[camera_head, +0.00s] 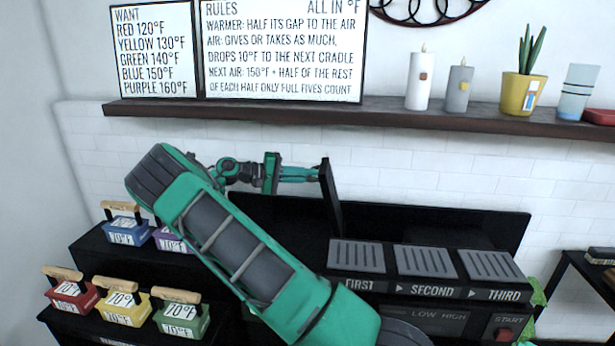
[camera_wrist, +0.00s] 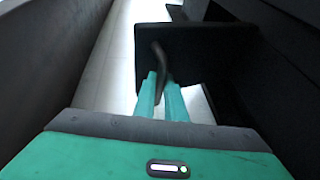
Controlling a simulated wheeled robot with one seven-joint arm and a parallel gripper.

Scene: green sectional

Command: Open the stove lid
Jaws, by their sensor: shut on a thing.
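The black stove lid (camera_head: 331,197) stands nearly upright, seen almost edge-on in the head view, just left of the cradles. In the wrist view the lid (camera_wrist: 205,55) is a dark panel with a curved dark handle (camera_wrist: 161,60) on its near face. My gripper (camera_head: 314,174) reaches in from the left at the lid's upper part. In the wrist view its two teal fingers (camera_wrist: 160,88) are shut on the handle. My green arm hides the stove's left part and whatever lies beneath the lid.
Three grilled cradles marked FIRST (camera_head: 357,255), SECOND (camera_head: 425,261) and THIRD (camera_head: 490,264) sit right of the lid. Several coloured handled blocks, including a yellow one (camera_head: 122,313), stand on the left steps. A dark shelf (camera_head: 390,116) with candles and a plant runs above.

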